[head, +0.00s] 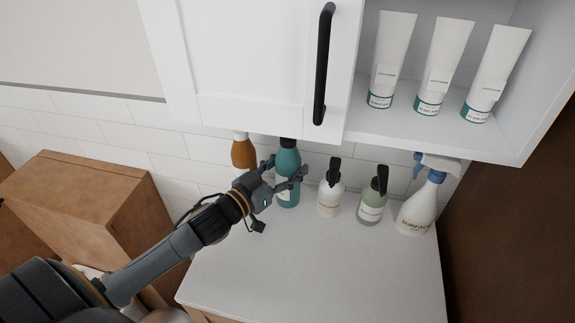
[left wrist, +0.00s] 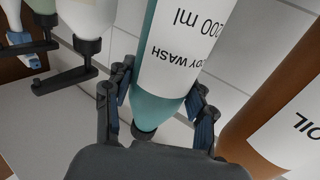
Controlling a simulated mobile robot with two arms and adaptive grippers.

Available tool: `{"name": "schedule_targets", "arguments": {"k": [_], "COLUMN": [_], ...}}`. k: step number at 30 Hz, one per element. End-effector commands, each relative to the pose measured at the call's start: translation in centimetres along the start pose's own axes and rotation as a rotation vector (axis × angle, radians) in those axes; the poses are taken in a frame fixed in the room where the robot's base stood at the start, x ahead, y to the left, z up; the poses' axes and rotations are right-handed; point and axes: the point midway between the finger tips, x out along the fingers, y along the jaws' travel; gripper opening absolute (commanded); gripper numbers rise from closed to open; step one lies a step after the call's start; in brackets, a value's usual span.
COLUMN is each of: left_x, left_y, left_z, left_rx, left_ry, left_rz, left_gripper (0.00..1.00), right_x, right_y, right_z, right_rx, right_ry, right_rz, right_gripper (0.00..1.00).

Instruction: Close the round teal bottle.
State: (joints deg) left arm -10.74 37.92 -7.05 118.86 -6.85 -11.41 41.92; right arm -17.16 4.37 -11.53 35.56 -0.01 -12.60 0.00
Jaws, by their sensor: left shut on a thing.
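The round teal bottle (head: 289,158) stands upright on the white counter (head: 310,270), below the wall cabinet. It has a white label and a dark top (head: 288,143). In the left wrist view the bottle (left wrist: 160,108) appears upside down, its label partly reading "DY WASH", with a dark piece (left wrist: 144,133) at its narrow end near my palm. My left gripper (head: 286,168) is shut on the bottle, one finger on each side of its upper body. I cannot tell how firmly the dark top sits. My right gripper is not in view.
A brown bottle (head: 243,153) stands close on the left. A white pump bottle (head: 330,198), a green pump bottle (head: 371,206) and a spray bottle (head: 416,212) stand to the right. The cabinet door (head: 250,60) with a black handle (head: 323,65) overhangs. The counter front is clear.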

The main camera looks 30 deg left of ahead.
Motion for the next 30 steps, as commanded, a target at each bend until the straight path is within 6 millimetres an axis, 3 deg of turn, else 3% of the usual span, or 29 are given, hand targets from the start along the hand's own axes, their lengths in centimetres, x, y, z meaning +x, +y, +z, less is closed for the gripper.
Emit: {"name": "schedule_targets", "arguments": {"k": [4,5,8,20,30], "left_x": [0.0,0.0,0.0,-0.1,-5.1], "left_y": [0.0,0.0,0.0,0.0,0.0], "left_z": [0.1,0.3,0.3,-0.1,0.3], "left_rx": [0.0,0.0,0.0,0.001,-0.001], "left_ry": [0.004,-0.001,-0.001,0.0,-0.004], "left_rz": [0.001,0.0,0.0,0.0,0.0], "left_gripper": [0.0,0.57,0.77,0.78,0.78], "right_x": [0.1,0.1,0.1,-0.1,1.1], "right_y": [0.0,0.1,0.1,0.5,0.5], "right_z": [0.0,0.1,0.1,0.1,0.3], "right_rx": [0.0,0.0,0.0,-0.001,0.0], "right_ry": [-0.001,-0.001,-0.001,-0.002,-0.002], "right_rz": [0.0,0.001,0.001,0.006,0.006], "right_gripper": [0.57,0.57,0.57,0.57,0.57]}}
